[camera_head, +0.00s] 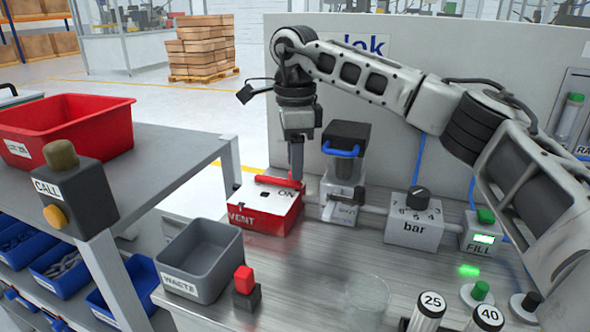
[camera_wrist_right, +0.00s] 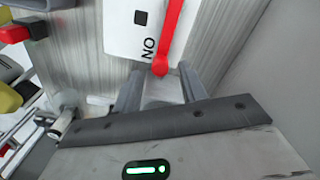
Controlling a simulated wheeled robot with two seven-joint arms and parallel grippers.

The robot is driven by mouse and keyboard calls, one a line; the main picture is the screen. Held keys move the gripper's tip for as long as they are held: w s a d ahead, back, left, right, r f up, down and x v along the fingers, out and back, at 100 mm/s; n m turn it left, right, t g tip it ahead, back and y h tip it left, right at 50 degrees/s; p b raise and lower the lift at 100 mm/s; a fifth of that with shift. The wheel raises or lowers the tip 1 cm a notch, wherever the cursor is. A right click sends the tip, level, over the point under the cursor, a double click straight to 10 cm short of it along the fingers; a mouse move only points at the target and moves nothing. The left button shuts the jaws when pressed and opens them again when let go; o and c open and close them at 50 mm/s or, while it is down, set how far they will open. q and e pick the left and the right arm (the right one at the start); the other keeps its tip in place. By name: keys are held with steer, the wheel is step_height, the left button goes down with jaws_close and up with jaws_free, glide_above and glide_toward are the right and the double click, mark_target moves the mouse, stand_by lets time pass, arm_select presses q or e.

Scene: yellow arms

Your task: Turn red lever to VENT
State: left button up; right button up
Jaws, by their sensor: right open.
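The red lever (camera_head: 277,181) lies along the back of the top of a white and red valve box (camera_head: 265,208). The box is marked ON on top and VENT at the front left. The lever's end is on the ON side. My right gripper (camera_head: 297,172) points down at that end. In the right wrist view the lever (camera_wrist_right: 172,32) runs down to a rounded end between the fingertips of my open right gripper (camera_wrist_right: 160,85). I cannot tell whether the fingers touch it. My left gripper is not in view.
A blue-handled dark canister (camera_head: 346,150) stands right of the box, joined by a pipe to the bar dial block (camera_head: 415,217) and FILL button unit (camera_head: 482,234). A grey WASTE bin (camera_head: 201,258) and a small red-topped block (camera_head: 245,287) stand in front. Bare bench lies between.

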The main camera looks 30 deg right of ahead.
steer(key=shift+f, duration=0.95)
jaws_close()
